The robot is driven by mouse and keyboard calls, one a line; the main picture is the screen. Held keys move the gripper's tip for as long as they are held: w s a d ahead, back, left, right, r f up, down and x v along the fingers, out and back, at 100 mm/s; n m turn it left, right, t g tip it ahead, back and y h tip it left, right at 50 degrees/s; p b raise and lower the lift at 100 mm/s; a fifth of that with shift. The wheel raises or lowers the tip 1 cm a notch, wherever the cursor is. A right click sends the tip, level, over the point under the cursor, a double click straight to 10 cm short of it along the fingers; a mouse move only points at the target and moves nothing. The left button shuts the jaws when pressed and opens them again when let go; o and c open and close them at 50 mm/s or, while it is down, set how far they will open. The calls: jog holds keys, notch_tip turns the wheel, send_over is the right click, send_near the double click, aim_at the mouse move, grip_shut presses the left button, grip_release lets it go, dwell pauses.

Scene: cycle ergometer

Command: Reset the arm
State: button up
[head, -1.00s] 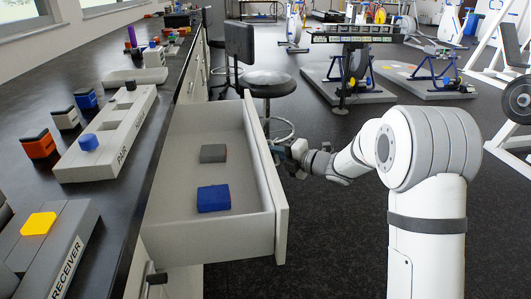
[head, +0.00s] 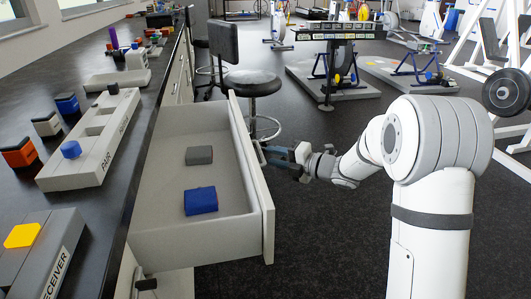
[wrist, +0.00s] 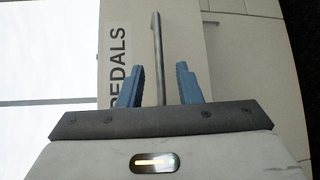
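My arm reaches toward an open drawer, and my gripper (head: 270,155) is just outside the drawer front (head: 255,170). In the wrist view my gripper (wrist: 160,82) has its two blue fingers apart. The thin bar handle (wrist: 157,50) shows between them, with space visible on both sides. A label reading "PEDALS" (wrist: 118,65) is on the panel beside the handle. The drawer (head: 165,175) holds a grey block (head: 199,155) and a blue block (head: 201,201).
The dark counter (head: 110,210) along the left carries a "PAIR" tray (head: 75,178), a "RECEIVER" block (head: 62,255) and several small coloured blocks. A black stool (head: 251,84) stands behind the drawer. Floor right of the drawer is clear.

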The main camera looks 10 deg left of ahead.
aim_at(261, 151)
jog(key=shift+v, duration=1.1)
jog(key=shift+a, duration=0.1)
jog(key=shift+b+x, duration=0.55)
jog(key=shift+x, duration=3.3)
jog(key=shift+w+r, duration=0.1)
